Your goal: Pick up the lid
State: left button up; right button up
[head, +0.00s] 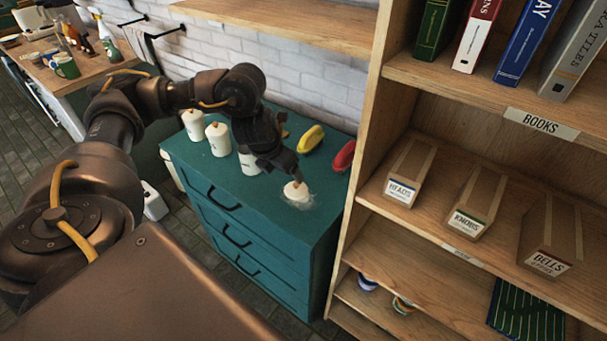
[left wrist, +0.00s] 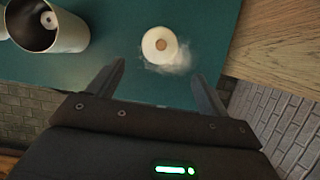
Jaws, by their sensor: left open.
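The lid (head: 297,191) is a small white disc with a wooden knob, lying on the teal dresser top (head: 321,204) near its front right. A whitish smear of powder lies beside it. My left gripper (head: 290,172) points down over the dresser close to the lid. In the left wrist view the lid (left wrist: 152,52) lies ahead of the open, empty fingers (left wrist: 158,72), roughly centred between them. A canister without a lid (left wrist: 62,32) stands left in that view, with something pale inside. It shows in the head view as a white canister (head: 249,163) partly behind my gripper.
Two lidded white canisters (head: 218,140) stand further left on the dresser. A yellow object (head: 310,138) and a red object (head: 345,157) lie at the back right. A tall wooden shelf (head: 362,150) with books and boxes borders the dresser's right side.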

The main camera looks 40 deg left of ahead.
aim_at(295, 185)
pick_arm(q)
jog(key=b+x, duration=0.1)
jog(key=x, duration=0.3)
jog(key=shift+a+f, duration=0.15)
jog(key=shift+f, duration=0.2)
jog(key=shift+w+f, duration=0.2)
jog(key=shift+f, duration=0.1)
jog(key=shift+w+f, duration=0.1)
jog(key=shift+f, duration=0.25)
jog(key=p+x, duration=0.1)
jog(key=x, duration=0.3)
jog(key=shift+w+f, duration=0.25)
jog(key=shift+d, duration=0.2)
pick_arm(e)
jog(key=shift+s+d, duration=0.1)
jog(key=shift+s, duration=0.95)
